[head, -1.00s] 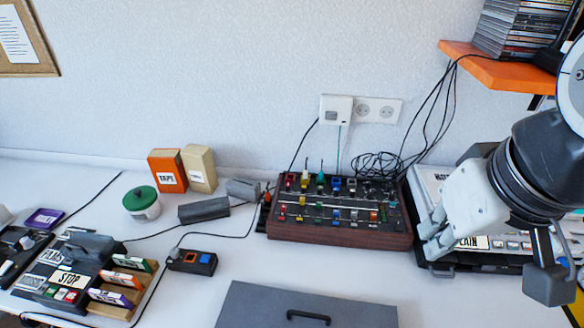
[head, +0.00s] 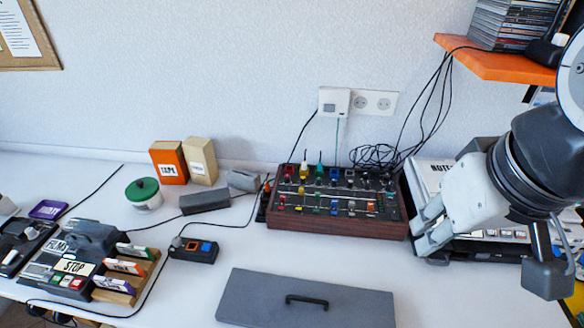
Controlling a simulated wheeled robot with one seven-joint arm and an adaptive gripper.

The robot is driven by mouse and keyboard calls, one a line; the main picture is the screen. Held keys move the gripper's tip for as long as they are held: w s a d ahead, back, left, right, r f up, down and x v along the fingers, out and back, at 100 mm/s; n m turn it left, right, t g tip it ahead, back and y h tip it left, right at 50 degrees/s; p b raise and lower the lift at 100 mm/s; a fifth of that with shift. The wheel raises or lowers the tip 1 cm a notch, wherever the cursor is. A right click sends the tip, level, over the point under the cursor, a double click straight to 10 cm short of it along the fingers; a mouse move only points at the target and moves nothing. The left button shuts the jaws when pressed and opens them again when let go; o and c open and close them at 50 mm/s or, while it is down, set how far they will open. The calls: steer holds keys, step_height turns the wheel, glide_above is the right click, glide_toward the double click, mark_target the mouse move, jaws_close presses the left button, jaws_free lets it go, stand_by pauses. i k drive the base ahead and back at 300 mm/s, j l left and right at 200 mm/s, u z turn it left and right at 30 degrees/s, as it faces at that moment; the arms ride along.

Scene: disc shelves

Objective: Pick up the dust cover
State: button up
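A flat grey panel with a black handle, which looks like the dust cover (head: 345,299), lies on the white desk at the front centre. Its black handle (head: 306,300) stands up from the middle of its top. My gripper (head: 422,240) is at the right, beside the mixer's right end and above the front of a device there. It is well up and to the right of the grey panel and does not touch it. Its pale fingers point down and left. I cannot tell how far apart they are, and no held thing shows.
A mixer (head: 335,226) with wooden sides stands behind the panel. A black switch box (head: 194,250) and a tape deck (head: 72,270) are to the left. An orange shelf (head: 490,66) hangs at upper right. Bare desk lies around the panel.

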mark_target(249, 299)
steer(key=k+u, duration=0.15)
steer(key=k, duration=0.45)
steer(key=k+j+u, duration=0.15)
steer(key=k, duration=0.4)
steer(key=l+u, duration=0.55)
steer(key=u, duration=0.2)
steer(key=l+u, duration=0.35)
steer(key=k+l, duration=0.1)
steer(key=l, duration=1)
steer(key=k+l, duration=0.15)
steer(key=l, duration=0.45)
